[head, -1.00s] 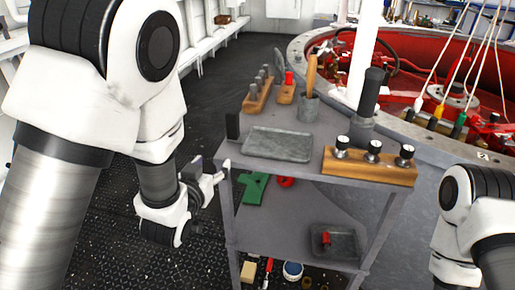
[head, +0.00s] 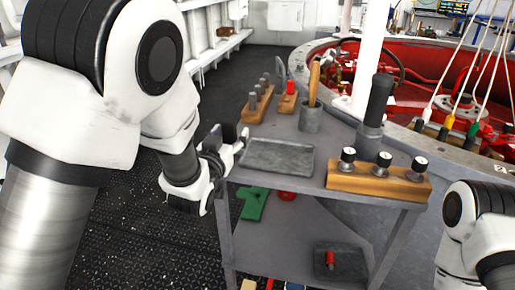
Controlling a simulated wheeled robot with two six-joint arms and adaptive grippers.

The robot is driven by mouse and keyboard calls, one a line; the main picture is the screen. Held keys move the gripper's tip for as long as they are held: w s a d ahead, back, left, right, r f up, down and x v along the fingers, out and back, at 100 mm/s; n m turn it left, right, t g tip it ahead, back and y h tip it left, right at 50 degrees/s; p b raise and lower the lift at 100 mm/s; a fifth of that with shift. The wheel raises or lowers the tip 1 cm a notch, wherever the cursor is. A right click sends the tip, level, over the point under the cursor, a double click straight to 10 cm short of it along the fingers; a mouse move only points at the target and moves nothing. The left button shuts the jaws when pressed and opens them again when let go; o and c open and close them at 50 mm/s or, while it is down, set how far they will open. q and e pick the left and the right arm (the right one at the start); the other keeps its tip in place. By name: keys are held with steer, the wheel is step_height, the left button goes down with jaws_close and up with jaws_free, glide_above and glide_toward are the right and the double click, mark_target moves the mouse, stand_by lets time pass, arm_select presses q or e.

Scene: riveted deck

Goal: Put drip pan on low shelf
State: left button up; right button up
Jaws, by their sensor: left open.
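The drip pan (head: 278,157), a shallow grey rectangular tray, lies empty and flat on the cart's top at its left edge. The low shelf (head: 300,222) is the grey level beneath the top, partly hidden by the top's front edge. My left gripper (head: 239,140) is open at the pan's left end, close to its rim; I cannot tell whether it touches. Of my right arm only white and black links show at the lower right; its gripper is out of view.
The shelf holds a green piece (head: 252,203), a red item (head: 286,196) and a dark tray (head: 341,262) with a red object. Its middle is clear. On top, a wooden block with black-capped knobs (head: 377,175), a grey cup (head: 311,117) and a dark cylinder (head: 377,102) surround the pan.

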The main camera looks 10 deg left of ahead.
arm_select(q)
steer(key=shift+w, duration=0.35)
steer(key=shift+s, duration=0.1)
jaws_close()
steer(key=shift+r, duration=0.15)
